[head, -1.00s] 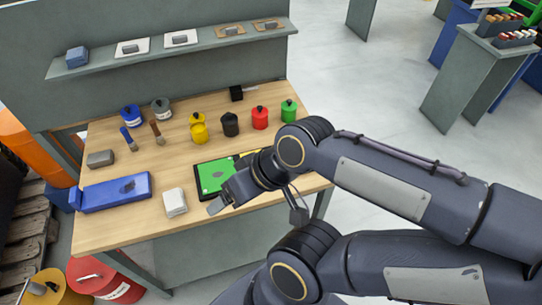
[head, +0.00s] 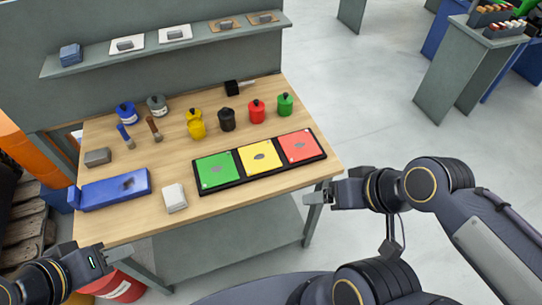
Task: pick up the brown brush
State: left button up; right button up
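The brown brush (head: 155,129) lies on the wooden workbench (head: 240,112) toward its back left, with a dark handle and clear of both grippers. A blue brush (head: 126,136) lies just left of it. My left gripper (head: 90,256) is at the lower left, in front of the bench's near left corner; its fingers look apart with nothing between them. My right gripper (head: 314,196) is at the bench's near right corner, seen from the side. I see nothing held in it, but the finger gap is unclear.
Blue, grey, yellow, black, red and green pots stand along the back. A tray (head: 262,171) with green, yellow and red squares, a white block (head: 174,197), a blue box (head: 115,188) and a grey block (head: 98,157) lie nearer. A shelf (head: 170,48) hangs behind.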

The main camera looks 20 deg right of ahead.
aim_at(155, 131)
jog(key=i+j+z, duration=0.1)
jog(key=i+z, duration=0.15)
jog(key=z, duration=0.2)
jog(key=i+j+z, duration=0.2)
jog(key=z, duration=0.2)
